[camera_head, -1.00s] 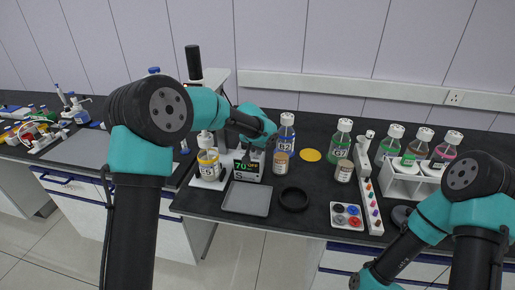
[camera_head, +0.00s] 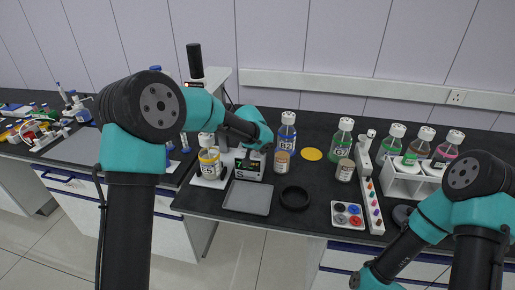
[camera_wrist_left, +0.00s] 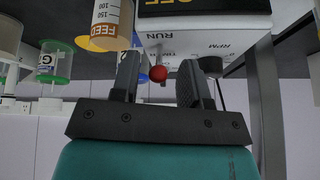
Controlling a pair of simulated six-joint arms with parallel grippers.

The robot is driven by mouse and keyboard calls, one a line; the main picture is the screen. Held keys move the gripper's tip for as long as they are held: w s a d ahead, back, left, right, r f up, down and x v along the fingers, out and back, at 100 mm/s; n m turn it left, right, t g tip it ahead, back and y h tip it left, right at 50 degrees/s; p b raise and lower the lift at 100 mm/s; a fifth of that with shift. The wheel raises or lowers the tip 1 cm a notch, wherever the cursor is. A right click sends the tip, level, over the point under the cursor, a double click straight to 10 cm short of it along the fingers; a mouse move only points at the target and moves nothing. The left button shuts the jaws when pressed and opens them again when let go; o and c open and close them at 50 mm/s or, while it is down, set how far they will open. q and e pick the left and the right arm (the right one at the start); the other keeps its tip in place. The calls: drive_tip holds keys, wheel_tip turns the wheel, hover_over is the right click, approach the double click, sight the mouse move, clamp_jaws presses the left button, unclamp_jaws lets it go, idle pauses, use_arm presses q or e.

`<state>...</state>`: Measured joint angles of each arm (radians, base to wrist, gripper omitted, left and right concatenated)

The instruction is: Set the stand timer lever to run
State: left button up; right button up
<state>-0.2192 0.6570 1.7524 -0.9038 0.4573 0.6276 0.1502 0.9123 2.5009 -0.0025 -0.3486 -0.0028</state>
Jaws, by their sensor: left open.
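The stand timer (camera_head: 248,172) is a box with a dark display facing the front, left of centre on the bench. In the left wrist view the box (camera_wrist_left: 205,32) fills the top, with "RUN" and "RPM" printed on its pale face and an "OFF" readout partly cut off. Its lever (camera_wrist_left: 158,73) ends in a small red ball. My left gripper (camera_wrist_left: 157,80) is open, with one finger on each side of the ball; I cannot tell whether either touches it. In the head view my left arm hides the lever.
A yellow-labelled bottle (camera_head: 209,160) stands close left of the timer. Bottle G2 (camera_head: 286,135) and a small brown-labelled vial (camera_head: 281,162) stand close right. A grey tray (camera_head: 247,198) and black ring (camera_head: 294,198) lie in front.

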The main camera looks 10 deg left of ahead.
use_arm(q)
drive_tip(key=d+v, duration=0.1)
drive_tip(key=v, duration=1.6)
drive_tip(key=shift+a+r, duration=0.2)
drive_tip(key=shift+a, duration=0.3)
drive_tip(key=shift+f, duration=0.1)
